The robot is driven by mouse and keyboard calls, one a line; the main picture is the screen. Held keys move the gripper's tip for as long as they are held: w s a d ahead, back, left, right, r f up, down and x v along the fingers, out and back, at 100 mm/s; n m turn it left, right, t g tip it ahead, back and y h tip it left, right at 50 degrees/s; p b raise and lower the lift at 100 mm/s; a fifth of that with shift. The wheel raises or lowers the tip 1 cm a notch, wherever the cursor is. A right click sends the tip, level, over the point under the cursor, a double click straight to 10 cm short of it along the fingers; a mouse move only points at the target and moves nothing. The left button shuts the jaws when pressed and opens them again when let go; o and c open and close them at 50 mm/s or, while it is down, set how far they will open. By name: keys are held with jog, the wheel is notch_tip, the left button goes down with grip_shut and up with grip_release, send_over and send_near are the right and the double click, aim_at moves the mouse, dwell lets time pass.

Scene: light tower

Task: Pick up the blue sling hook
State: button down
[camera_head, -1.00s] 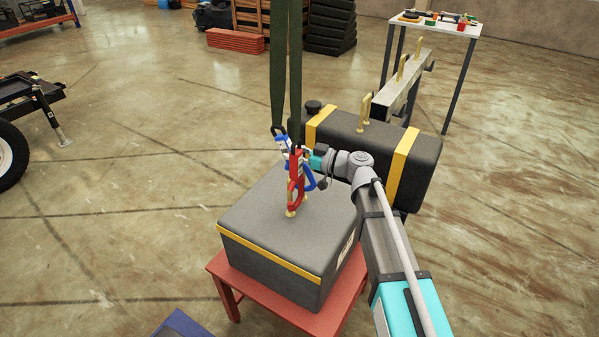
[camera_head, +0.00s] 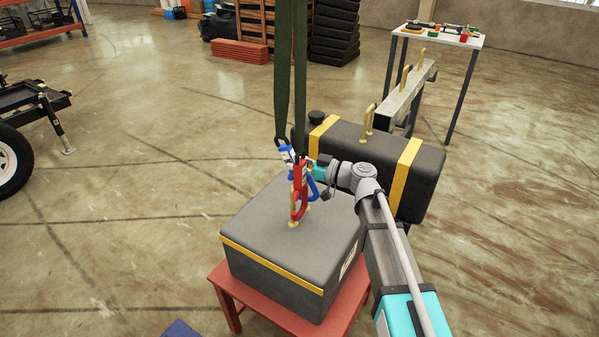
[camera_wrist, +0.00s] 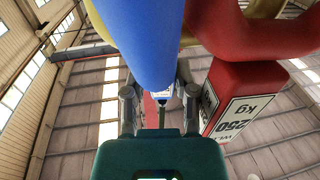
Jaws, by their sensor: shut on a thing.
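The blue sling hook (camera_head: 315,188) hangs with a red hook (camera_head: 300,182) below two dark green slings (camera_head: 291,80), just above the grey box. In the wrist view the blue hook (camera_wrist: 146,40) is a thick blue bar between the fingers of my gripper (camera_wrist: 160,95). In the head view my gripper (camera_head: 319,172) reaches the hooks from the right and is shut on the blue hook. The red hook's block (camera_wrist: 232,95), marked 250 kg, is close on the right in the wrist view. The fingers' contact is partly hidden in the head view.
The grey box (camera_head: 258,225) with a yellow band stands on a red table (camera_head: 285,315). A black tank (camera_head: 375,160) with yellow straps lies behind my arm. A white-topped table (camera_head: 437,33) stands at the back right. A wheeled trailer (camera_head: 30,115) is at left; floor between is clear.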

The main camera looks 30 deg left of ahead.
aim_at(292, 151)
jog(key=shift+r, duration=0.15)
jog(key=shift+r+p, duration=1.65)
jog(key=shift+p, duration=0.1)
jog(key=shift+d+r, duration=0.1)
jog(key=shift+d, duration=0.05)
jog(key=w+d, duration=0.1)
jog(key=d, duration=1.6)
jog(key=shift+w+d, duration=0.3)
